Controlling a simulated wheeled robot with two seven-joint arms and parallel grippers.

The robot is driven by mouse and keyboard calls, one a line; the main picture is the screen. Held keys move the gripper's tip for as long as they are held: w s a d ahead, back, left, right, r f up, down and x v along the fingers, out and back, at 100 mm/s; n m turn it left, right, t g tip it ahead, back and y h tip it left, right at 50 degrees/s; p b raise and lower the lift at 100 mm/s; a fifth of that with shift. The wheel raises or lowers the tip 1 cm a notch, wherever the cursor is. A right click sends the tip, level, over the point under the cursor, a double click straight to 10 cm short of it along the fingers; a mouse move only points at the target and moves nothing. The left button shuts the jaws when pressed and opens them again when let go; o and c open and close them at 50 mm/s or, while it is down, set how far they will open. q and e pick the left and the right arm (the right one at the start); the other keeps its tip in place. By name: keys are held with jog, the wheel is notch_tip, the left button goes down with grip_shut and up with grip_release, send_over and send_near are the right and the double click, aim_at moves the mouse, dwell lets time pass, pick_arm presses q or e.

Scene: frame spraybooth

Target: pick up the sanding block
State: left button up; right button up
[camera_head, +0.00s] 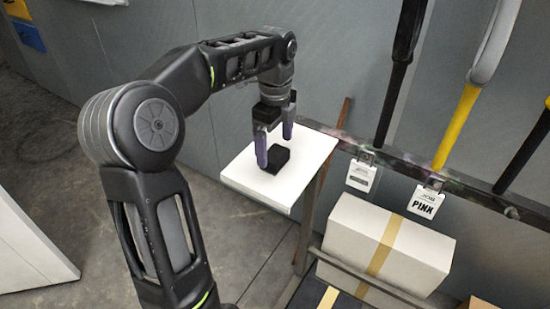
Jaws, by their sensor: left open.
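The sanding block (274,162) is a small dark block lying on a white board (307,175). My left gripper (275,150) points down over the board, with its jaws open. One finger stands at the left of the block and the other is behind it, higher in the picture. The fingertips are close to the block; I cannot tell whether they touch it. My right gripper is not in view.
A taped cardboard box (400,250) sits on a shelf below and right of the board. A rail (395,172) with hanging tags (425,201) and bicycle frame tubes (470,105) runs along the right. A grey wall stands behind.

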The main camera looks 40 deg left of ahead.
aim_at(275, 153)
pick_arm(q)
jog(key=shift+f+p, duration=0.35)
jog(key=shift+f, duration=1.55)
jog(key=shift+c, duration=0.2)
jog(key=c, duration=1.5)
